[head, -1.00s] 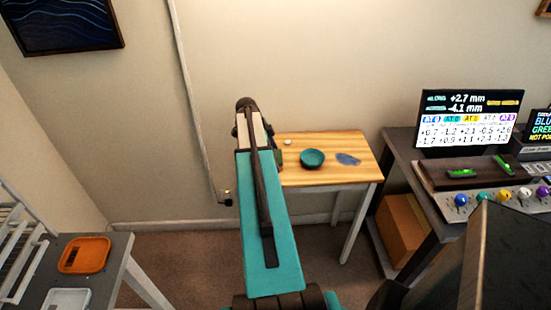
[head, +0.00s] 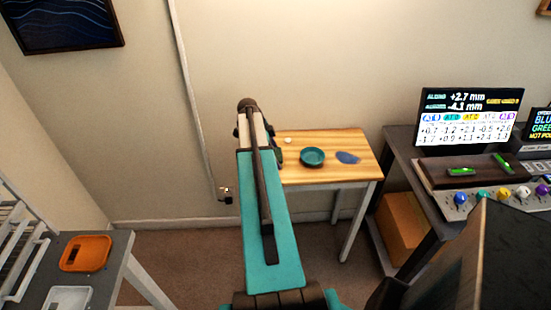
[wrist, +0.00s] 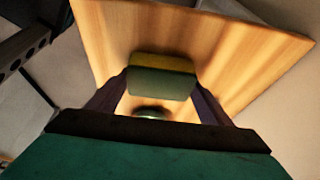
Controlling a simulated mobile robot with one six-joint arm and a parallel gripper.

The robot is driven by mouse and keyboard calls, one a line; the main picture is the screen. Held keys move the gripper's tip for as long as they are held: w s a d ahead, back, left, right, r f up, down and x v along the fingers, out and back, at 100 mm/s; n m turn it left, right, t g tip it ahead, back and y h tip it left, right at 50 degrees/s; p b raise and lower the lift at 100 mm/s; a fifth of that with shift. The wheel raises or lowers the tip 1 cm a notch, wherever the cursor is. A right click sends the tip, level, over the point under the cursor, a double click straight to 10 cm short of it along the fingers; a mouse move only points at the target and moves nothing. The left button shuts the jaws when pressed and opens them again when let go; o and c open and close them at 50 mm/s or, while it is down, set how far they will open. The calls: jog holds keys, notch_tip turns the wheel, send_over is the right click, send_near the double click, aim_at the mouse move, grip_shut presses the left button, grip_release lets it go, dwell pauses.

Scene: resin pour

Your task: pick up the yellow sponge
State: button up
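The yellow sponge (wrist: 161,64) shows in the wrist view, with a yellow strip along its far side and a dark green face towards the camera. My gripper (wrist: 161,82) has its two dark fingers against the left and right edges of the sponge, and looks shut on it. The sponge appears large against the wooden tabletop, as if above it. In the head view my arm hides the sponge and most of my gripper (head: 259,150), which is at the left end of the wooden table (head: 335,175).
A teal dish (head: 313,157), a blue flat item (head: 347,157) and a small white item (head: 288,140) lie on the wooden table. To the right stands a grey desk with a monitor (head: 470,118) and knobs. An orange tray (head: 86,253) lies on a table at left.

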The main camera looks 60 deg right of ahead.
jog(key=shift+r, duration=0.2)
dwell(0.4)
jog(key=shift+r+b, duration=0.7)
jog(key=shift+r, duration=0.45)
jog(key=s+a+b, duration=0.1)
jog(key=s+a, duration=0.2)
jog(key=s, duration=0.1)
jog(key=s+a+r+b, duration=0.1)
jog(key=s+a, duration=0.2)
jog(key=s, duration=0.1)
jog(key=s+a+r+b, duration=0.1)
jog(key=s+a+b, duration=0.1)
jog(key=s, duration=0.3)
jog(key=shift+a+r, duration=0.15)
jog(key=shift+a, duration=0.5)
